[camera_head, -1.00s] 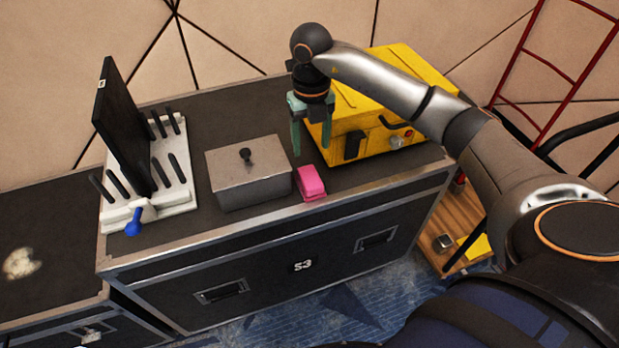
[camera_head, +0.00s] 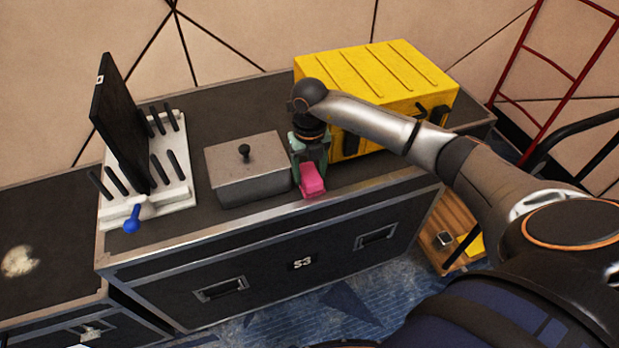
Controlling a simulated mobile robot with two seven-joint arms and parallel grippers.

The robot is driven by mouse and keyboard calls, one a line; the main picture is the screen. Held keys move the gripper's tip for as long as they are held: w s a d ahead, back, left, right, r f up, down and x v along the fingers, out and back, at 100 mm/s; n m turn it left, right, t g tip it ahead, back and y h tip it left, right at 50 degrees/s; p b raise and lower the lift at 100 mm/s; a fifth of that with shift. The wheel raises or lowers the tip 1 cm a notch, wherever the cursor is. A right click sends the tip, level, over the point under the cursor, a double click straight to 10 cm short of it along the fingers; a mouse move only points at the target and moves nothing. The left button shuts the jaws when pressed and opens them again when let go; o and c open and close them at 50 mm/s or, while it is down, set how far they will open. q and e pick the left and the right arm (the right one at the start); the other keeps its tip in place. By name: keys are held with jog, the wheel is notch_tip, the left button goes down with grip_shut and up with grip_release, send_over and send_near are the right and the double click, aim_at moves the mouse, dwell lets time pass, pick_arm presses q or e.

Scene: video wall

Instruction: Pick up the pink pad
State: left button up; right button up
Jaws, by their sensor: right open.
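The pink pad (camera_head: 312,180) lies on the dark top of the black case marked S3 (camera_head: 185,235), near its front edge. It sits just right of a grey lidded box (camera_head: 248,172). My right gripper (camera_head: 309,176) points down at the pad from above and behind it. Its greenish fingers are open, one towards each side of the pad's back part. I cannot tell whether the fingers touch the pad. My left gripper is not in view.
A yellow box (camera_head: 375,75) stands right behind the gripper. The case top behind the grey box is clear.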

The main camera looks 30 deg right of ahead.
aim_at(310, 173)
jog(key=shift+c, duration=0.4)
grip_shut()
jog(key=shift+r, duration=0.15)
notch_tip(310, 173, up, 18)
jog(key=p, duration=0.1)
dwell(0.3)
